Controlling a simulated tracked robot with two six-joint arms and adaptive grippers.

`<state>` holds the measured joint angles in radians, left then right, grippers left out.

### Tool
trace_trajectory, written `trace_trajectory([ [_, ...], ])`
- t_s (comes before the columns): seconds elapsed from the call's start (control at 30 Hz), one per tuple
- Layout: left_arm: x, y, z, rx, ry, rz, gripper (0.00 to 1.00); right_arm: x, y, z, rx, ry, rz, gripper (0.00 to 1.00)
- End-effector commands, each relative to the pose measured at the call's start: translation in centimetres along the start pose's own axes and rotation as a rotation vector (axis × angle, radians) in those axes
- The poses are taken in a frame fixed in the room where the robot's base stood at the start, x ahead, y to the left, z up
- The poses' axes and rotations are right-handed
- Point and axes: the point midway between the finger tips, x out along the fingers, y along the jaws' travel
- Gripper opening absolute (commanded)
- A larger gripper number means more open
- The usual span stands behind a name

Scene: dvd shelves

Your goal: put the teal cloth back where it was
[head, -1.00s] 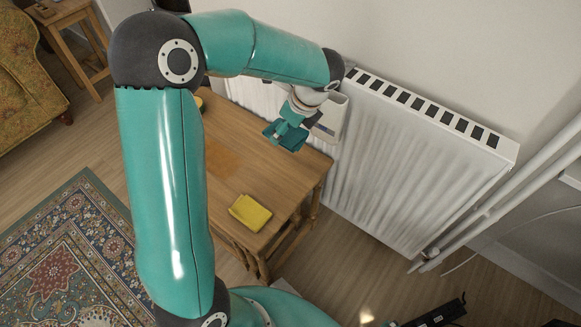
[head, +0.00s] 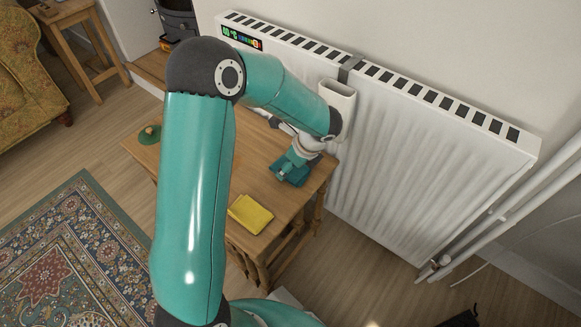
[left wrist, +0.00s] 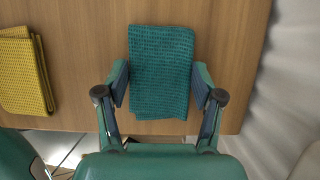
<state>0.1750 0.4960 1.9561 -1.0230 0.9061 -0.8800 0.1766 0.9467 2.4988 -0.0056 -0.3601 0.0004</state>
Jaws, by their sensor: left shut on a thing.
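The teal cloth (head: 292,174) is a folded, waffle-textured piece at the table's right end, near the radiator. In the left wrist view the cloth (left wrist: 160,75) lies flat between the two fingers of my left gripper (left wrist: 162,95), which touch or nearly touch its side edges. My left gripper (head: 298,164) is shut on it from above. The cloth is at or very close to the wooden tabletop (head: 262,180); I cannot tell if it rests there. My right gripper is not in view.
A folded yellow cloth (head: 250,214) lies at the table's front edge, left of the teal cloth in the wrist view. A green item (head: 150,134) sits at the table's far left end. The white radiator (head: 420,160) stands close behind, with a white holder (head: 337,103) hung on it.

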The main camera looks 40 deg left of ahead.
Motion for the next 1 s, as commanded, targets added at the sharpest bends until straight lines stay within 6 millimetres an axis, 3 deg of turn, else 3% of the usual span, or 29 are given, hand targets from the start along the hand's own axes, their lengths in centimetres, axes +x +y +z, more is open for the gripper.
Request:
trace_trajectory([
  [0.3,0.2,0.0,-0.1,0.000,0.000,0.000,0.39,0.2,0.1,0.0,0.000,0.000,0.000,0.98],
  [0.33,0.1,0.0,-0.1,0.000,0.000,0.000,0.71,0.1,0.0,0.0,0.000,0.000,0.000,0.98],
  [0.47,0.1,0.0,-0.1,0.000,0.000,0.000,0.92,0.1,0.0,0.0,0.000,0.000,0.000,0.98],
  [0.83,-0.1,0.0,0.1,0.000,0.000,0.000,0.92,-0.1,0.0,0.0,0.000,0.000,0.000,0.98],
  [1.0,-1.7,-0.1,0.2,0.000,-0.001,-0.002,0.92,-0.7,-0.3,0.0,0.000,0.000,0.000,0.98],
])
